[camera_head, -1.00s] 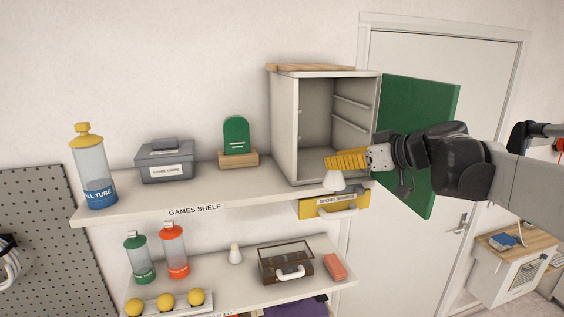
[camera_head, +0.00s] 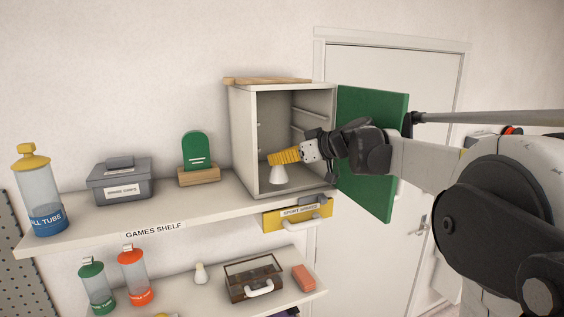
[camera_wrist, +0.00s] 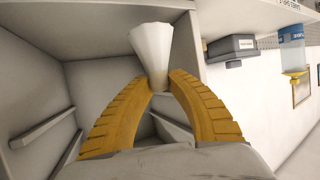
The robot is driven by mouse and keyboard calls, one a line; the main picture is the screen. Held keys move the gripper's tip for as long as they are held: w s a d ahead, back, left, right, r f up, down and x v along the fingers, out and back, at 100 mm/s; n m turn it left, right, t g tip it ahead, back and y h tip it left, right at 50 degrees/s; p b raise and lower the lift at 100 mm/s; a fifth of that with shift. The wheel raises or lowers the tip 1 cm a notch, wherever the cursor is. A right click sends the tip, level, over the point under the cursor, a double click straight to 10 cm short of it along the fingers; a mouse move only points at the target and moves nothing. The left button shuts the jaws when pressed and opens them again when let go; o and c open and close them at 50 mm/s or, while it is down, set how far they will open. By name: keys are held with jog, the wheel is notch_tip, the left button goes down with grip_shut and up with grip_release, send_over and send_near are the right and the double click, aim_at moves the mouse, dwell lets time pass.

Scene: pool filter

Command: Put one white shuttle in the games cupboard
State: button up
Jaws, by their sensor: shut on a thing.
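My gripper (camera_head: 272,159) has yellow ridged fingers and is shut on a white shuttle (camera_head: 278,175), which hangs below the fingertips. In the wrist view the shuttle (camera_wrist: 151,50) sits between the tips of the fingers (camera_wrist: 157,85), its wide end away from my palm. The games cupboard (camera_head: 243,140) is a pale box on the games shelf, with its green door (camera_head: 370,150) swung open to the right. The gripper and shuttle are at the cupboard's open front, over its floor. I cannot tell how deep inside they are. A second white shuttle (camera_head: 200,273) stands on the lower shelf.
On the games shelf (camera_head: 100,226) stand a blue-based tube (camera_head: 40,195), a grey box (camera_head: 122,186) and a green plaque (camera_head: 197,152). A yellow drawer (camera_head: 300,215) hangs under the cupboard. The lower shelf holds green and orange tubes, a glass-lidded case (camera_head: 254,278) and a red block (camera_head: 303,277).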

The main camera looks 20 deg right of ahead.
jog(key=w, duration=0.6)
jog(key=shift+w+a+f, duration=0.15)
jog(key=shift+w, duration=0.15)
jog(key=shift+w+f, duration=0.15)
jog(key=shift+w, duration=0.2)
jog(key=shift+s+f+b, duration=0.1)
jog(key=shift+f+b, duration=0.45)
jog(key=shift+f, duration=0.45)
jog(key=o, duration=1.5)
